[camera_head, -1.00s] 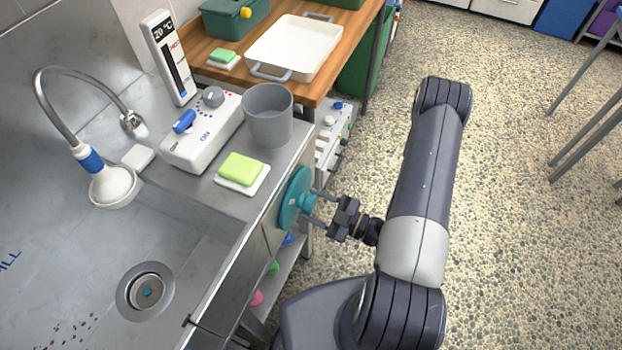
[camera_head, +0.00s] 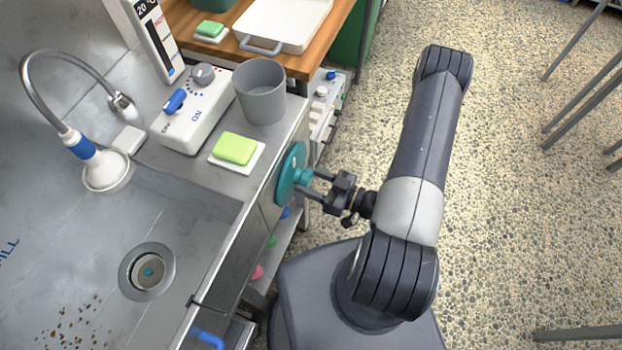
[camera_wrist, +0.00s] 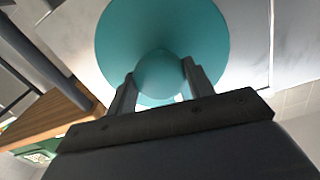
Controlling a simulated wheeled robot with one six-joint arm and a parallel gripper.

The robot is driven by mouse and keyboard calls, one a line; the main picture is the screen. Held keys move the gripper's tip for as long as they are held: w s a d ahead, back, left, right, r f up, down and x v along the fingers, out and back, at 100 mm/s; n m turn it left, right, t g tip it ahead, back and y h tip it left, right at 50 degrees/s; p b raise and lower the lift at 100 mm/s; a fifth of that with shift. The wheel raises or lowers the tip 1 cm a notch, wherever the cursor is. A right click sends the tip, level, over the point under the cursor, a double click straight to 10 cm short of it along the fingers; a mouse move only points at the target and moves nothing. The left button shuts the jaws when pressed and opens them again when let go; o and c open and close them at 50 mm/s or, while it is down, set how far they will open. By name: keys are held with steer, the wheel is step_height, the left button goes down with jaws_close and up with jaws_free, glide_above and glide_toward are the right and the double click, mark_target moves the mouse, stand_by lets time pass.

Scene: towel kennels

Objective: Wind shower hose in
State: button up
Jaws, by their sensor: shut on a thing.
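A teal round wheel (camera_head: 288,174) with a knob (camera_head: 304,176) stands on the side face of the steel sink unit. My gripper (camera_head: 312,183) is shut on the knob. In the wrist view the wheel (camera_wrist: 210,40) fills the top middle and the two fingers of my gripper (camera_wrist: 158,82) sit on either side of the round knob (camera_wrist: 159,72). The grey shower hose (camera_head: 75,58) arches over the sink from the tap to a white shower head (camera_head: 106,172) with a blue collar. The head rests at the sink's edge. Any hose inside the unit is hidden.
A white control box (camera_head: 192,110), a grey cup (camera_head: 261,92) and a green sponge (camera_head: 235,148) stand on the counter above the wheel. Coloured knobs show on a shelf (camera_head: 268,254) below.

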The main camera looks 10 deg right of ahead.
steer(key=shift+f, duration=0.1)
stand_by(0.3)
steer(key=o, duration=1.4)
steer(key=shift+c, duration=0.2)
step_height(320, 180, up, 10)
steer(key=p, duration=0.2)
step_height(320, 180, down, 10)
steer(key=b, duration=0.2)
stand_by(0.4)
